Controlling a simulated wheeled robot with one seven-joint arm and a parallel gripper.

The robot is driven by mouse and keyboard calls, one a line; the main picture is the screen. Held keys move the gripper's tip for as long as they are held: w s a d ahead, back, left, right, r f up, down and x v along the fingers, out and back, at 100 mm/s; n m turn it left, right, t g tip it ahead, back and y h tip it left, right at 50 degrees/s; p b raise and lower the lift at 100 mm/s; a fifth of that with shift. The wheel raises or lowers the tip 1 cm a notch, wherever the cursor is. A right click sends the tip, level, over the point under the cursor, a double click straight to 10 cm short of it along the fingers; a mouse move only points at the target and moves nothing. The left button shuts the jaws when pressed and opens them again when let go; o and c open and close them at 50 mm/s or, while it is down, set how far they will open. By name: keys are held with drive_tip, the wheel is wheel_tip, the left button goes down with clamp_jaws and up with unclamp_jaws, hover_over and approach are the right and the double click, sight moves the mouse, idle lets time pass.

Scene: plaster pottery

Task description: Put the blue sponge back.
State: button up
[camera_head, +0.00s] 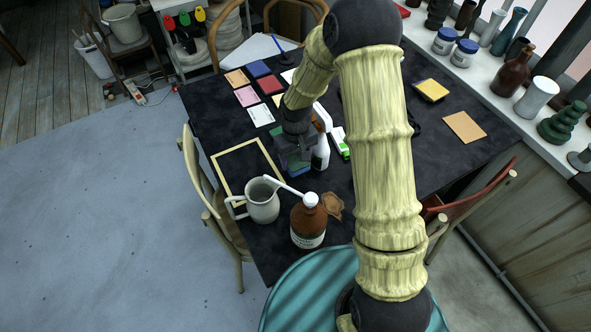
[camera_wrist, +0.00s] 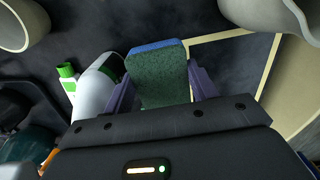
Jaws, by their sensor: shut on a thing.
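The blue sponge (camera_wrist: 160,75) has a dark green scouring side and a blue edge. My gripper (camera_wrist: 162,90) is shut on it, with one purple-grey finger on each side. In the head view my gripper (camera_head: 295,150) is low over the dark table, between the pale wooden frame (camera_head: 221,178) and a white spray bottle (camera_head: 321,155). The sponge (camera_head: 298,170) shows as a small green and blue patch below the fingers. I cannot tell whether it touches the table.
A grey jug (camera_head: 263,205) and a brown bottle (camera_head: 308,222) stand near the table's front end. Coloured tiles (camera_head: 270,85) lie at the back. Bare dark tabletop (camera_head: 213,108) shows at the left. My arm hides the table's middle.

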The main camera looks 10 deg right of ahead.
drive_tip(key=shift+f, duration=1.1)
drive_tip(key=shift+f, duration=1.85)
drive_tip(key=shift+w+f, duration=0.1)
drive_tip(key=shift+f, duration=0.1)
drive_tip(key=o, duration=0.9)
drive_tip(key=shift+o, duration=0.2)
drive_tip(key=shift+a+r, duration=0.1)
